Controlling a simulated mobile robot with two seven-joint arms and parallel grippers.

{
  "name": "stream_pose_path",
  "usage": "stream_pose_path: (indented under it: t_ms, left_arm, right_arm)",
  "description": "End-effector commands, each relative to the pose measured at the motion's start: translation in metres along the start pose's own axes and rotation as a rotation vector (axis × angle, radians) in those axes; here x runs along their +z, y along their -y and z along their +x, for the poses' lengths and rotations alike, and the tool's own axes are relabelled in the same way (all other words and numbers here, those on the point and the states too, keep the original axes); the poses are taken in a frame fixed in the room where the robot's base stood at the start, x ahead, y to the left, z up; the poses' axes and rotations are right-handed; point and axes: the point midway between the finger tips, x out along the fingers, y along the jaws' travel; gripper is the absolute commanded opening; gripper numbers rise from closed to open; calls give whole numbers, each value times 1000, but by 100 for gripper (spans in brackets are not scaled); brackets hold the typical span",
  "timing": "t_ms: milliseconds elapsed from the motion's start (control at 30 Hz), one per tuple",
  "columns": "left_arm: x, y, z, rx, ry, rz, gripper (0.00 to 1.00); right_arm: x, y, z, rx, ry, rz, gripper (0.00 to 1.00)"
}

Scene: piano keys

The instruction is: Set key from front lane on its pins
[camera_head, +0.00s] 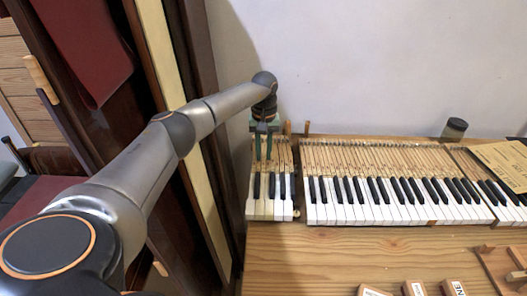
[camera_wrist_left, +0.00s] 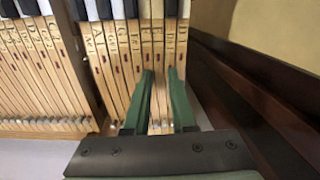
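A short section of piano keys (camera_head: 270,208) stands on the wooden bench at the left, with white and black fronts and long bare wooden rear parts. My left gripper (camera_head: 264,158) points down over the rear of this section. In the left wrist view its two green fingers (camera_wrist_left: 161,75) are apart, on or just above the lettered wooden key shanks (camera_wrist_left: 122,75). Key wood shows between the fingers; I see no key lifted, and contact is unclear. A longer keyboard section (camera_head: 385,212) lies to the right. My right gripper is not in view.
Labelled wooden blocks (camera_head: 415,288) lie at the bench's front edge, with a wooden tray (camera_head: 503,282) at the right. A dark-lidded jar (camera_head: 454,130) and a tan sheet (camera_head: 503,165) are behind. The bench (camera_head: 310,255) is clear at front left. Dark wood panelling stands close on the left.

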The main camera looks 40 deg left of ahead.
Motion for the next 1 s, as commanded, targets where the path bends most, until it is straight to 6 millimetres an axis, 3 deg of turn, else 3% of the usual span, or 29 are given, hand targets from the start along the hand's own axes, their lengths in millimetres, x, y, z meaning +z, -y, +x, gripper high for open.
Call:
stream_pose_path:
  t_ms: [600, 867, 1000]
  left_arm:
    - [0, 0, -22, 0, 0, -1, 24]
    - [0, 0, -22, 0, 0, -1, 24]
    - [0, 0, -22, 0, 0, 0, 37]
  right_arm:
    - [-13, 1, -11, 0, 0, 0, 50]
    - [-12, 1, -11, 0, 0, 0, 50]
    - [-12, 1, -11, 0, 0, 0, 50]
